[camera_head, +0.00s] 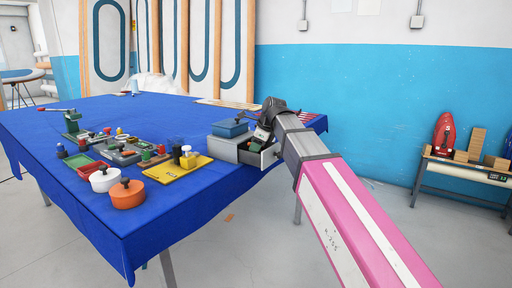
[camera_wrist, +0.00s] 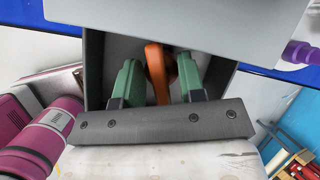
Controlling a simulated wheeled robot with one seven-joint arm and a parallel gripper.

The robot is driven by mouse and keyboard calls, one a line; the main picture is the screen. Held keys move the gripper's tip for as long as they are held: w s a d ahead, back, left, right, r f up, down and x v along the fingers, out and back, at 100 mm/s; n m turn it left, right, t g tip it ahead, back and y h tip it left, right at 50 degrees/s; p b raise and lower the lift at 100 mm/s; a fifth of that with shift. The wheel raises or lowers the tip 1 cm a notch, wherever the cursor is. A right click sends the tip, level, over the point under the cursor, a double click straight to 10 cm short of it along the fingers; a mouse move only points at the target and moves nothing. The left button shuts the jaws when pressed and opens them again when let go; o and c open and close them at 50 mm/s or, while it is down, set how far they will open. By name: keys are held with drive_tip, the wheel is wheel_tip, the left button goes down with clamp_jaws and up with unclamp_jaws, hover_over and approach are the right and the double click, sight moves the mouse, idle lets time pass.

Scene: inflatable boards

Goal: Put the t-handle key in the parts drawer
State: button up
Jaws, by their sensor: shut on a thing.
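The parts drawer (camera_head: 270,158) is pulled out of a grey cabinet (camera_head: 228,148) at the table's right edge. In the wrist view, its dark side wall (camera_wrist: 95,65) shows, with the cabinet's grey top (camera_wrist: 200,22) beyond. My gripper (camera_wrist: 158,65) has its green fingers down within the drawer's outline. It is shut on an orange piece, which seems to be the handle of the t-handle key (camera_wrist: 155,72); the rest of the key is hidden. In the head view my gripper (camera_head: 262,136) is over the drawer, mostly hidden by my arm.
A blue lidded box (camera_head: 230,128) sits on the cabinet. To its left on the blue-covered table (camera_head: 165,120) are a yellow tray (camera_head: 178,170), an orange pot (camera_head: 126,194), a white pot (camera_head: 104,179) and several small parts. A side bench (camera_head: 465,168) stands at the far right.

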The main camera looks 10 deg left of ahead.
drive_tip(key=shift+w+g+h, duration=0.25)
drive_tip(key=shift+g+h, duration=0.05)
drive_tip(key=shift+g, duration=0.7)
drive_tip(key=shift+f, duration=0.25)
drive_tip(key=o, duration=1)
drive_tip(key=shift+f, duration=0.1)
drive_tip(key=v, duration=1.2)
